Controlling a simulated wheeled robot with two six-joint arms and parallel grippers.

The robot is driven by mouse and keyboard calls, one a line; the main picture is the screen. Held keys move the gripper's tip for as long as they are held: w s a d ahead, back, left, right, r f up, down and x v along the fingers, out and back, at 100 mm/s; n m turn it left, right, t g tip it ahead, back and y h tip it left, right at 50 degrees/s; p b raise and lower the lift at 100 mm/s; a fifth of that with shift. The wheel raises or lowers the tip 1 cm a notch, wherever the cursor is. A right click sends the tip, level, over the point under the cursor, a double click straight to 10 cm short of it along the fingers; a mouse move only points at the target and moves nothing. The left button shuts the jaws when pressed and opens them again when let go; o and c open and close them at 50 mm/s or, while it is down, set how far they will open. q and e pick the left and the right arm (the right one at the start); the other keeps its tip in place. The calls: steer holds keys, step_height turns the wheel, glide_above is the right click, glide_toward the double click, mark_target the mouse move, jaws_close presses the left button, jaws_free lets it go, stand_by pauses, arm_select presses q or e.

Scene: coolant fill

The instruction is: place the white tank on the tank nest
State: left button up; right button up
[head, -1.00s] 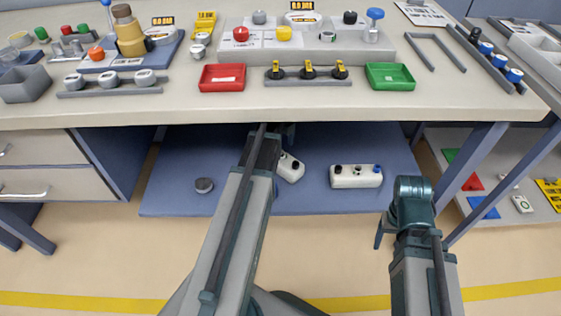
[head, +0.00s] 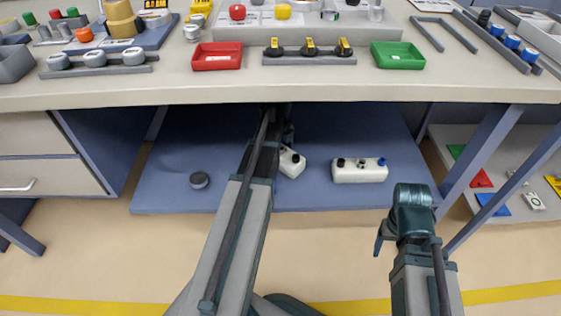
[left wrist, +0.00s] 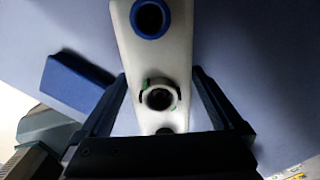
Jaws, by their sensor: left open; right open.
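Two white tanks lie on the blue shelf under the bench. One white tank (head: 291,163) is partly hidden by my left arm; the other white tank (head: 360,171) stands clear to its right, with dark and blue fittings on top. My left gripper (head: 284,132) is under the bench, mostly hidden in the head view. In the left wrist view my open left gripper (left wrist: 160,82) has its fingers on either side of a white tank (left wrist: 150,50) with a blue-ringed port; contact cannot be told. My right gripper (head: 381,240) is low, away from the tanks. I cannot identify the nest for certain.
A grey U-shaped frame (head: 441,47) is on the bench top at right. Red (head: 217,56) and green (head: 398,55) trays sit near the bench front edge.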

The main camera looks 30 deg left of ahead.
mark_target(281, 150)
arm_select(q)
jaws_close()
steer(key=shift+r, duration=0.1)
stand_by(0.4)
steer(key=shift+r, duration=0.1)
step_height(281, 150, up, 2)
steer(key=shift+p, duration=1.2)
steer(key=shift+r+p, duration=0.95)
steer(key=s+d, duration=0.3)
steer(key=s, duration=0.1)
steer(key=s+d, duration=0.2)
steer(key=s, duration=0.3)
steer(key=s+d+r+p, duration=0.1)
steer(key=s+d, duration=0.2)
steer(key=s, duration=0.1)
steer(key=shift+s+d, duration=0.2)
steer(key=shift+d, duration=0.15)
steer(key=shift+f, duration=0.1)
